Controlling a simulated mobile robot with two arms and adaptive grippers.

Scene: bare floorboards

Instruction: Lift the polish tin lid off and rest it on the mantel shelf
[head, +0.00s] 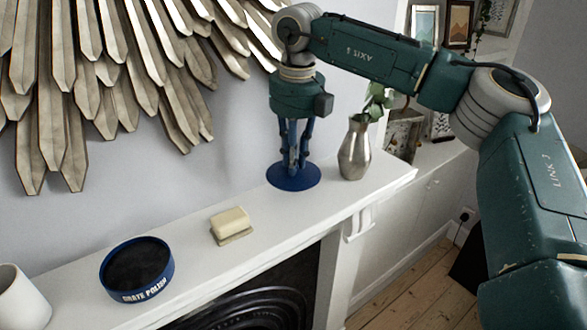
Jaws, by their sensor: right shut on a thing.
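The polish tin (139,271) is a round dark blue tin with "GRATE POLISH" on its side. It stands uncovered on the white mantel shelf (214,274), at the lower left, with dark contents showing. The lid (284,180) is a flat blue disc at the shelf's right part. My right gripper (293,176) points down over the lid and is shut on it. The lid lies flat and appears to be at the shelf surface; whether it bears fully on it I cannot tell. My left gripper is not in view.
A silver vase (356,150) with a green sprig stands just right of the lid. A cream bar (230,222) on a small base sits between tin and lid. A white cup (22,300) stands far left. A spiky wooden wall piece (120,70) hangs above.

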